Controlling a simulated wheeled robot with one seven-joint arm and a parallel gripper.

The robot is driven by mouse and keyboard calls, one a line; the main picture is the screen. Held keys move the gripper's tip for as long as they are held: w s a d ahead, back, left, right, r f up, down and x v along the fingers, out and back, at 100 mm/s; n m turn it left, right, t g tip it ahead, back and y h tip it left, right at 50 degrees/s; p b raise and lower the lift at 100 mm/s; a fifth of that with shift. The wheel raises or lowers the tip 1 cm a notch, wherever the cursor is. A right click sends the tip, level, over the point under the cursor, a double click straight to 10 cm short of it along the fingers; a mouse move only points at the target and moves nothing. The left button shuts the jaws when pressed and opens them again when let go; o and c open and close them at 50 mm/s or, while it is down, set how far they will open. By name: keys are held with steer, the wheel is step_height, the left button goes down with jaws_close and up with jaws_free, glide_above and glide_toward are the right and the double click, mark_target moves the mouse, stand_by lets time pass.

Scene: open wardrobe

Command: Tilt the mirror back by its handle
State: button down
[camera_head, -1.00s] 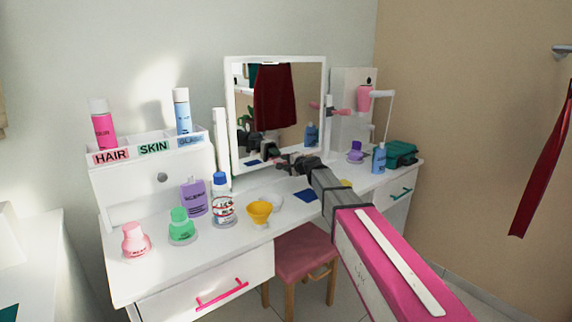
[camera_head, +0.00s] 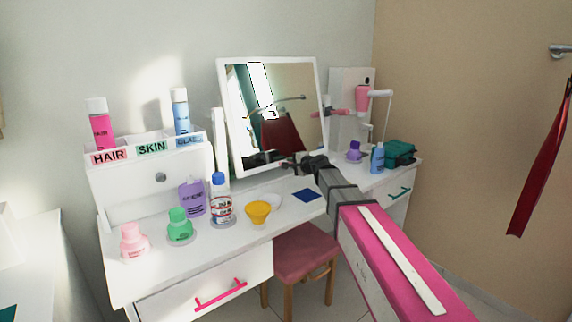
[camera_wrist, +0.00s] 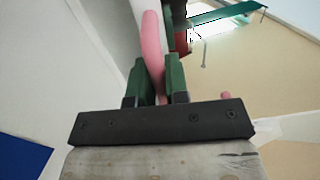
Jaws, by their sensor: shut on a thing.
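The white-framed mirror (camera_head: 236,100) stands at the back of the white dressing table and now leans back, its top edge toward the wall. My gripper (camera_head: 287,163) is at the mirror's lower edge in the head view, where my own wrist partly hides it. In the wrist view my gripper (camera_wrist: 158,80) has its two green fingers shut on a pink curved handle (camera_wrist: 152,45). The mirror's glass (camera_wrist: 225,60) fills the right of that view. The handle's ends are not both visible.
A yellow cup (camera_head: 258,212), a jar (camera_head: 222,207) and a purple bottle (camera_head: 193,198) stand left of my arm. A blue flat square (camera_head: 307,195) lies near my wrist. A pink-topped stool (camera_head: 303,250) stands below the table's front edge.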

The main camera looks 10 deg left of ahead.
steer(key=shift+s+d+r, duration=0.55)
steer(key=shift+s+d, duration=0.15)
steer(key=shift+s, duration=0.05)
steer(key=c, duration=1.1)
jaws_free()
steer(key=shift+w, duration=0.1)
steer(key=v, duration=1)
steer(key=shift+s+d, duration=0.25)
steer(key=shift+s, duration=0.05)
